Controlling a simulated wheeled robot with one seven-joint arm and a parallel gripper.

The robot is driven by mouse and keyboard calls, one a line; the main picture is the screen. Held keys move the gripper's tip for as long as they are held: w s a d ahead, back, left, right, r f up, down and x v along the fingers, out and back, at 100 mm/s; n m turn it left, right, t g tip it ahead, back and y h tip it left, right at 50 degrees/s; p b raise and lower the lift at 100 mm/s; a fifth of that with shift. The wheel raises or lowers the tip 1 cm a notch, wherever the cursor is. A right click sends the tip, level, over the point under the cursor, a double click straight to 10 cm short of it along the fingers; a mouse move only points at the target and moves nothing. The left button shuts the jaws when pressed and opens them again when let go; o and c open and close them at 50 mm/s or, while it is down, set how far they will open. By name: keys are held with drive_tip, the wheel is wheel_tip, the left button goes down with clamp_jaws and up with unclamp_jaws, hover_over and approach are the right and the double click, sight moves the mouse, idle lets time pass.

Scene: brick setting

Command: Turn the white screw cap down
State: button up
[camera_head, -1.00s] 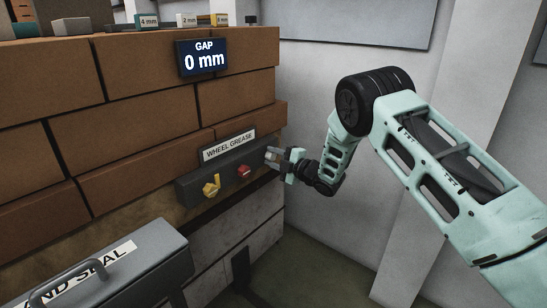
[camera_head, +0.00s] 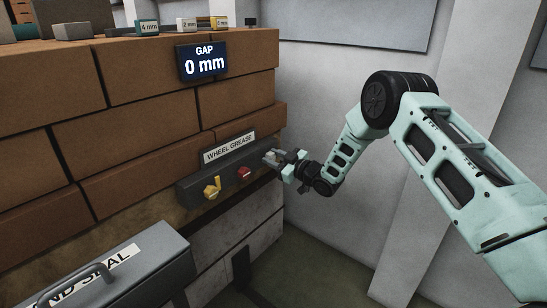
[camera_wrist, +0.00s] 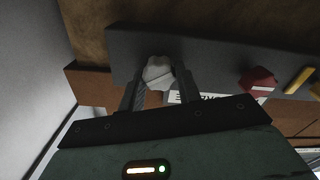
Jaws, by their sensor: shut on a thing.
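The white screw cap (camera_wrist: 158,73) sits on the grey panel (camera_wrist: 215,58) in the wrist view, between the two fingers of my gripper (camera_wrist: 160,84). The fingers are shut on it, one on each side. In the head view my gripper (camera_head: 272,158) is at the right end of the panel (camera_head: 190,190), which carries the label WHEEL GREASE (camera_head: 229,148).
A red knob (camera_head: 244,173) and a yellow lever (camera_head: 212,187) stand on the panel left of my gripper. A display (camera_head: 203,62) on the brick wall (camera_head: 150,95) reads GAP 0 mm. A grey box (camera_head: 130,265) with a handle is at lower left.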

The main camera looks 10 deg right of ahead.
drive_tip(key=m, duration=0.3)
drive_tip(key=m+p, duration=0.1)
drive_tip(key=m, duration=0.1)
drive_tip(key=shift+d+f+m, duration=0.15)
drive_tip(key=shift+m, duration=0.25)
idle(0.4)
drive_tip(key=o, duration=0.9)
drive_tip(key=shift+o, duration=0.3)
drive_tip(key=p+v, duration=0.2)
drive_tip(key=v, duration=1.5)
drive_tip(key=shift+s, duration=0.15)
drive_tip(key=shift+d, duration=0.1)
